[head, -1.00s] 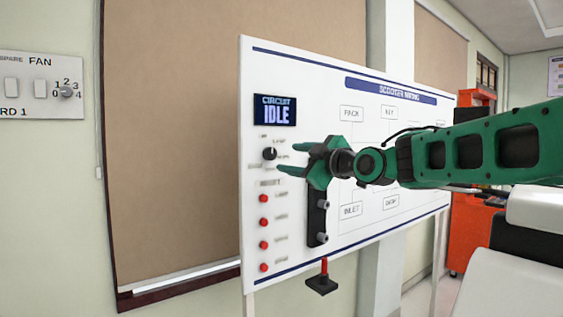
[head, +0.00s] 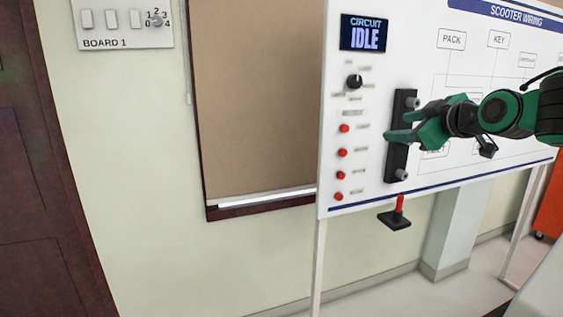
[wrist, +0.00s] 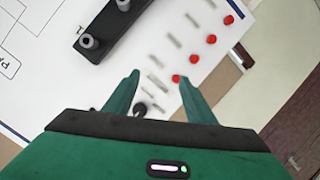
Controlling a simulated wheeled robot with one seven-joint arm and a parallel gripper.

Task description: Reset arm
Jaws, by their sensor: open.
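My green gripper (head: 388,140) is in front of the white scooter wiring board (head: 345,105), open, with nothing between its fingers. In the head view it overlaps the black bar with two grey posts (head: 401,115). My arm reaches in from the right edge. In the wrist view the open fingers (wrist: 160,85) point at the board, with the red buttons (wrist: 194,59) ahead and the black bar (wrist: 112,22) beyond at upper left. I cannot tell the gap to the board. The display (head: 363,33) reads CIRCUIT IDLE.
A black rotary knob (head: 354,82) sits below the display. A red-handled lever (head: 399,205) on a black base sticks out at the board's lower edge. A switch panel marked BOARD 1 (head: 124,25) is on the wall at left. Open floor shows below the board.

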